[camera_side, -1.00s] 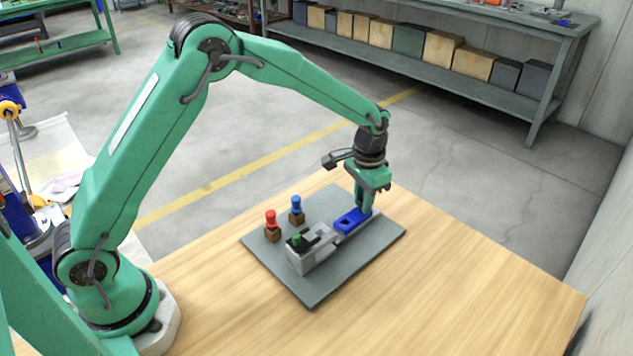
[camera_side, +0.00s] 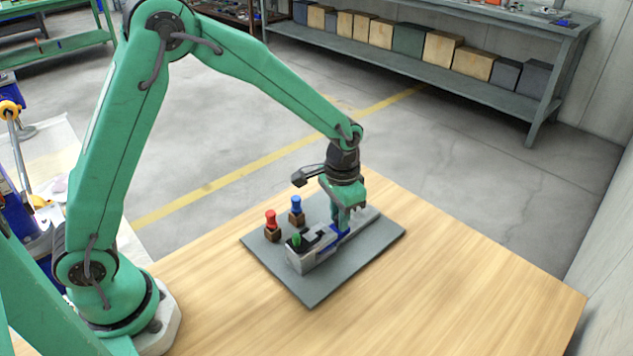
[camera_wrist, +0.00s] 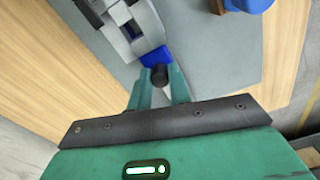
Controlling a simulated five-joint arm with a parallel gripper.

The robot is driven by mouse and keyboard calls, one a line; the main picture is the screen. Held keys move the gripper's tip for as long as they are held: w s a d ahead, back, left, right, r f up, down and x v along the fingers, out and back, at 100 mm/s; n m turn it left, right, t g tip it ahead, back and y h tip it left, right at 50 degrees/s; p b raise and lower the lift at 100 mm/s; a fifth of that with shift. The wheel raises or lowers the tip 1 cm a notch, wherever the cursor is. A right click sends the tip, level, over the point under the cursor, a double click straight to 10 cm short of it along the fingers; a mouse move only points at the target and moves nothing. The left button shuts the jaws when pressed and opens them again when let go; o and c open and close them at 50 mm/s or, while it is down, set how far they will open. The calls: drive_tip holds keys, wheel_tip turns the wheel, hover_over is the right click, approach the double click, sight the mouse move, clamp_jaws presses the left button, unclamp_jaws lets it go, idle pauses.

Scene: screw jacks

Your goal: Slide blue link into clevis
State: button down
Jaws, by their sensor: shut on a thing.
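The blue link (camera_side: 341,233) lies low over the grey plate, mostly hidden by my gripper in the side view. My gripper (camera_side: 343,228) is shut on it from above. In the wrist view, a dark round post shows between my fingertips (camera_wrist: 159,83), with the blue link (camera_wrist: 156,57) just beyond. The grey clevis (camera_side: 312,257) is directly ahead of the link's front end and also shows in the wrist view (camera_wrist: 148,28). The link's front end is at or inside the clevis mouth; how deep it sits is hidden.
A red peg (camera_side: 270,218) and a blue peg (camera_side: 296,204) stand in brown blocks behind the clevis. The grey plate (camera_side: 350,262) has free room in front, and the wooden table (camera_side: 450,280) is clear.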

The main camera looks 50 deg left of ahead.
drive_tip(key=shift+s, duration=0.25)
drive_tip(key=c, duration=1.3)
unclamp_jaws()
drive_tip(key=shift+r, duration=0.1)
drive_tip(key=shift+r, duration=3.8)
drive_tip(key=shift+r, duration=0.1)
